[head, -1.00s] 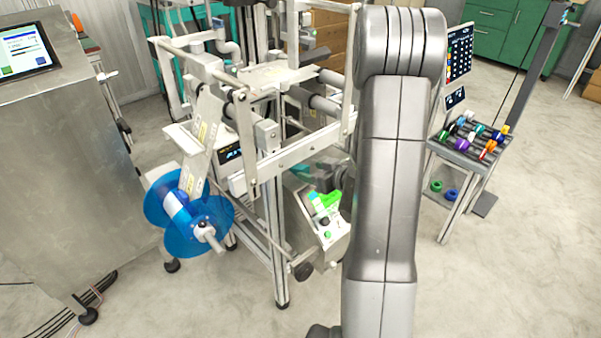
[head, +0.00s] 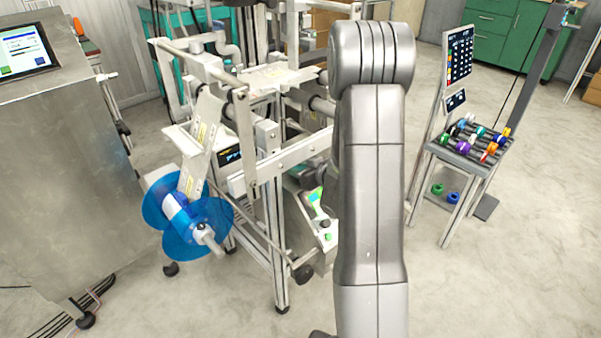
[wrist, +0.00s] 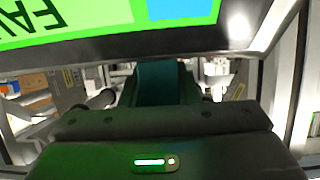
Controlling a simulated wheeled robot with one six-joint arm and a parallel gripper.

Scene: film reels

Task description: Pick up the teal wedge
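A teal block, which looks like the teal wedge (wrist: 158,84), shows in the wrist view between the dark fingers of my gripper (wrist: 160,92). The fingers lie close along both its sides, and the gripper looks shut on it. Its far end is hidden behind the lower edge of a screen, so its wedge shape cannot be made out. In the head view my arm hides the gripper and the wedge.
A lit green and blue screen (wrist: 90,18) in a dark frame is very close above the gripper. The machine frame (head: 285,160) with a blue reel (head: 182,222) stands left of my arm. A rack of coloured spools (head: 470,148) stands right. Open floor lies in front.

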